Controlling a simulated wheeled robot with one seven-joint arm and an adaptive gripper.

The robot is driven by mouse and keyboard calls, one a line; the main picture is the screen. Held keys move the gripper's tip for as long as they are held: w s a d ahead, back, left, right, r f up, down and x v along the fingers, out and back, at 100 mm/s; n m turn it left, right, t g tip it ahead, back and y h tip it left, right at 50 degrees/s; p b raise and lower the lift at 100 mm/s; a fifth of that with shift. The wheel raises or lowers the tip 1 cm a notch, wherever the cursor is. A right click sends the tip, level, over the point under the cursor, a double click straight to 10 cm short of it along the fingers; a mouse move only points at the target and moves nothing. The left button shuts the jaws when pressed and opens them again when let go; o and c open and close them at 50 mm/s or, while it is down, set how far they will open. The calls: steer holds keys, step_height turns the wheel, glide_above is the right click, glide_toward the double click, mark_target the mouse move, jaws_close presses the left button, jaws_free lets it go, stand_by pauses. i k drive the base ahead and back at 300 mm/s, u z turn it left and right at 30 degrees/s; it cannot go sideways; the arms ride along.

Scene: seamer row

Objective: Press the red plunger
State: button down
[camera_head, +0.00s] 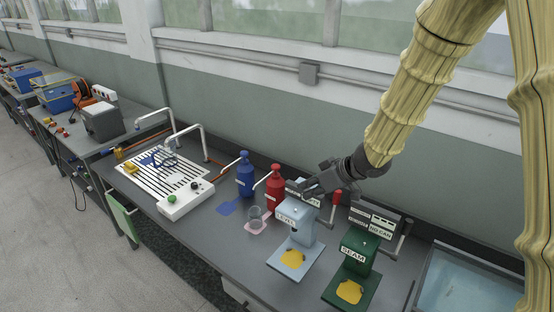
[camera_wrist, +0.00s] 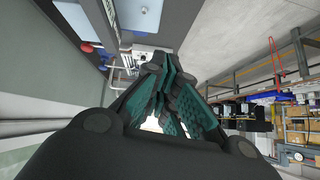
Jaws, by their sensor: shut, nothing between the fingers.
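A red pump bottle (camera_head: 275,190) stands on the grey bench, with a red top, the plunger (camera_head: 276,168), and a pale spout reaching left. My gripper (camera_head: 308,190) is shut and empty, to the right of the red bottle and above the back of a pale blue machine (camera_head: 296,217). It appears apart from the bottle.
A blue pump bottle (camera_head: 245,178) stands left of the red one. A clear cup (camera_head: 255,217) is in front, on a pink patch. A green machine (camera_head: 358,252) marked SEAM stands right, with a red-knobbed lever (camera_head: 337,197) nearby. A white control box (camera_head: 186,200) is left.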

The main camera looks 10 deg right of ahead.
mark_target(275, 167)
steer(key=i, duration=1)
